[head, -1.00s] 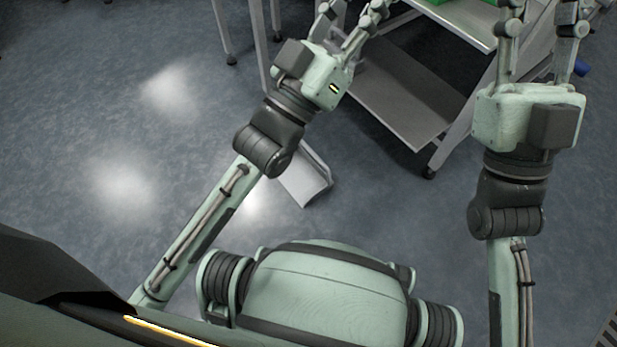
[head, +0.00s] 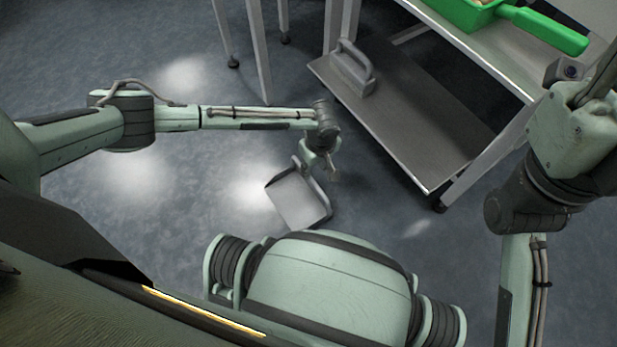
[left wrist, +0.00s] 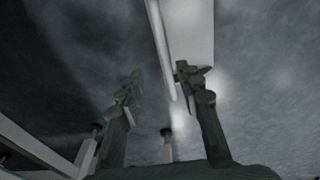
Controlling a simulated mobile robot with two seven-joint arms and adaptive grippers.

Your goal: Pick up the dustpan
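The dustpan (head: 298,203) is a light grey pan with a raised rim, low near the floor left of the steel cart in the head view. My left gripper (head: 331,172) reaches down at its upper right edge. In the left wrist view the dustpan (left wrist: 190,28) shows at the top, with its long pale edge or handle running down between the spread fingers of my left gripper (left wrist: 157,78). The fingers are open; whether one touches the pan I cannot tell. My right gripper (head: 598,85) is at the right edge of the head view, its fingertips cut off.
A steel cart stands at the upper right. Its lower shelf (head: 420,125) holds a grey object with a handle (head: 355,68). Table legs (head: 258,50) stand at the top. The floor (head: 180,210) on the left is clear.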

